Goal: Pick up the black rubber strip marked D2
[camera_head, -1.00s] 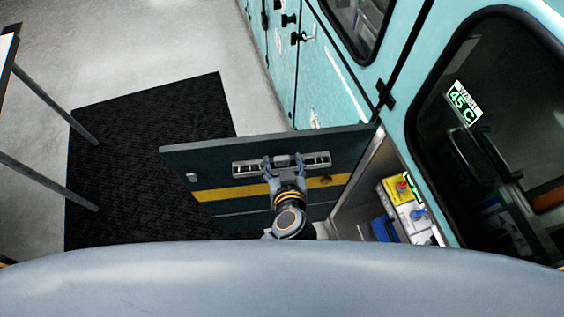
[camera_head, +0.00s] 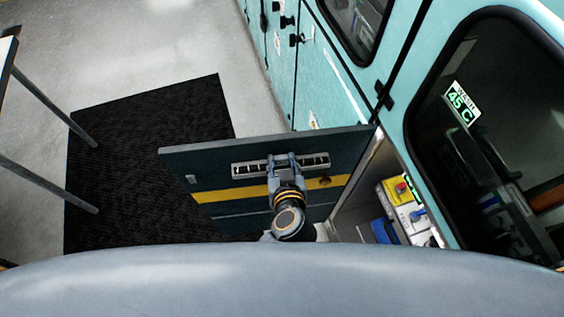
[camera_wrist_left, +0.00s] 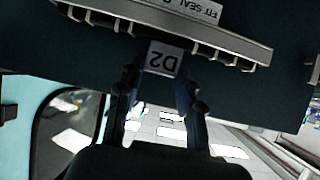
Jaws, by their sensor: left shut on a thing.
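A white label reading D2 (camera_wrist_left: 165,58) shows upside down in the left wrist view, between my fingertips. The black rubber strip it marks is hard to make out against the dark door. My left gripper (camera_head: 284,157) is at the middle of a slotted metal rack on the door, shut on the D2 strip; its fingers also show in the left wrist view (camera_wrist_left: 160,80). The strip's label is right against the rack (camera_head: 248,169). My right gripper is not in view.
The rack is on an open dark door (camera_head: 210,159) with a yellow stripe. Right of it, an open compartment holds a yellow and white device (camera_head: 397,190) and a blue item (camera_head: 381,230). Teal cabinets (camera_head: 332,85) stand behind. A black mat (camera_head: 140,150) lies on the floor at left.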

